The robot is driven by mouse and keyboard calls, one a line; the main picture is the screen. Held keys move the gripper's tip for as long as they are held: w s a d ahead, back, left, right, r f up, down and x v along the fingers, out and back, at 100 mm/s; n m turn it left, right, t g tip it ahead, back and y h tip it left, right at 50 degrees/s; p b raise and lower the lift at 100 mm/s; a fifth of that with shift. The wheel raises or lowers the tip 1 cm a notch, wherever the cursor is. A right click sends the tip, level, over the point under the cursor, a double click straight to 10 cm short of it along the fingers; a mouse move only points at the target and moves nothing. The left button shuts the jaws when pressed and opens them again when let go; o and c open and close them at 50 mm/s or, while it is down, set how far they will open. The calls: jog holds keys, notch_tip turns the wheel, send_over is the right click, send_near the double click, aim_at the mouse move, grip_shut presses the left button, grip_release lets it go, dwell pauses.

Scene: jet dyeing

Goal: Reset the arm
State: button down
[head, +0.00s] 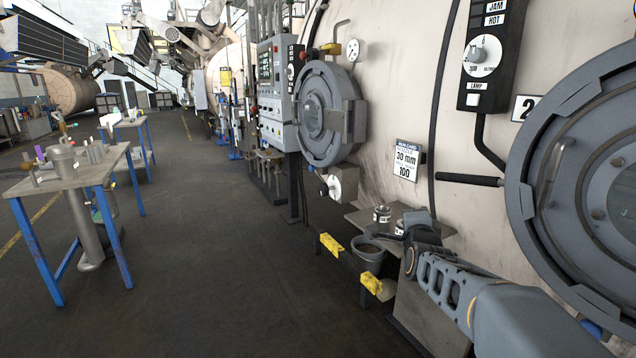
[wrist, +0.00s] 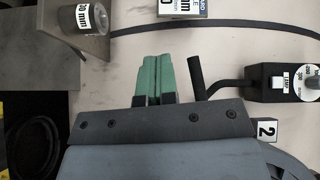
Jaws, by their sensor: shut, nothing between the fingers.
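My arm (head: 450,285) reaches in from the lower right in the head view, in front of the large pale vessel (head: 400,80). Its dark wrist end is near a small shelf (head: 365,222); the fingertips cannot be made out there. In the wrist view my gripper (wrist: 153,62) shows two green fingers side by side, shut with nothing between them. The vessel's pale wall lies behind them. A black handle bar (wrist: 195,75) shows just right of the fingers, apart from them in the picture.
A labelled can (head: 382,214) stands on the shelf, with a bucket (head: 368,252) below. A round hatch (head: 585,190) and lamp control box (head: 487,55) are at right. A blue-legged table (head: 70,172) stands left. The middle floor (head: 200,260) is clear.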

jog(key=s+a+r+n+g+y+p, duration=0.1)
jog(key=s+a+n+g+p, duration=0.2)
jog(key=s+n+g+p, duration=0.4)
jog(key=s+a+r+n+g+y+p, duration=0.1)
jog(key=s+n+g+p, duration=0.6)
jog(key=s, duration=1.4)
jog(key=a+r+n+p, duration=0.1)
jog(key=a+n+p, duration=0.1)
jog(key=n+p, duration=0.1)
jog(key=shift+a+n+y, duration=0.25)
jog(key=shift+n+y, duration=0.15)
jog(key=shift+n, duration=0.2)
jog(key=shift+a, duration=0.1)
